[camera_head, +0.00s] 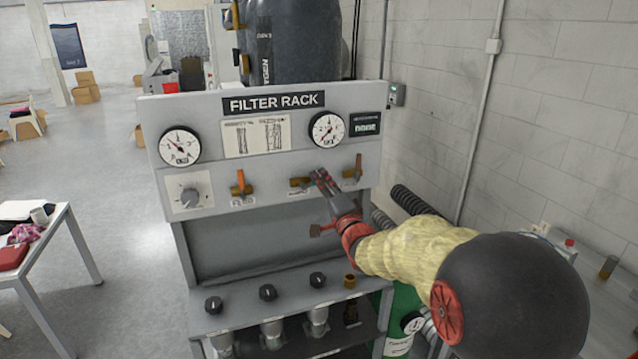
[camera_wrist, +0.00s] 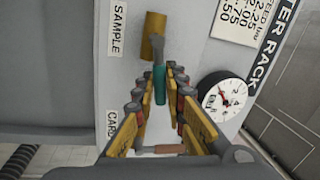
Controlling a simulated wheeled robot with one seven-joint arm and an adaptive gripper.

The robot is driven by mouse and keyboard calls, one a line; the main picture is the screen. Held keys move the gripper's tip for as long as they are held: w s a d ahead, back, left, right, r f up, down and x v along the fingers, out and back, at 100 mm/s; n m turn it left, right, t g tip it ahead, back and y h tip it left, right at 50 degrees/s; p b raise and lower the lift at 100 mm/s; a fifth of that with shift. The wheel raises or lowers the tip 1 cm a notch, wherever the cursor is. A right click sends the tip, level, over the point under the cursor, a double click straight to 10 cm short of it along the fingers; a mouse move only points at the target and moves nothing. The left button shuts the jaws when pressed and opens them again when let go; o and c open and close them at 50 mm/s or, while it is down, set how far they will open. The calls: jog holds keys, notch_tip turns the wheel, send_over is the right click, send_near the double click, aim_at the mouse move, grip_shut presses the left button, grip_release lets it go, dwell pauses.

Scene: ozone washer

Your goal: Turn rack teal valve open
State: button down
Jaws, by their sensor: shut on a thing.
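The teal valve handle (camera_wrist: 159,80) shows in the wrist view between my fingers. It runs down in that picture from a dark stem on a brass valve body (camera_wrist: 153,24), beside the SAMPLE label (camera_wrist: 118,28). My gripper (camera_wrist: 160,90) is shut on this handle. In the head view the brass body (camera_head: 299,182) is the middle of three valves on the rack panel. My gripper (camera_head: 319,177) reaches it from the lower right and hides the handle there. The handle appears to lie sideways, pointing right along the panel.
Gauges (camera_head: 180,146) (camera_head: 327,129) sit above. A shelf with black knobs (camera_head: 267,293) juts out below. A block wall (camera_head: 560,120) closes off the right; open floor (camera_head: 110,200) is at left.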

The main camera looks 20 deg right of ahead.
jog(key=shift+f+m+h+b, duration=0.25)
jog(key=shift+f+m+b, duration=0.1)
jog(key=shift+m, duration=0.5)
jog(key=shift+f+m+h+b, duration=0.25)
jog(key=shift+f+m+b, duration=0.1)
jog(key=shift+m, duration=0.5)
jog(key=shift+d, duration=0.1)
jog(key=c, duration=1.8)
grip_release()
jog(key=shift+c, duration=0.2)
jog(key=s+f, duration=0.2)
jog(key=s, duration=0.9)
jog(key=shift+s+f, duration=0.15)
jog(key=shift+s, duration=0.25)
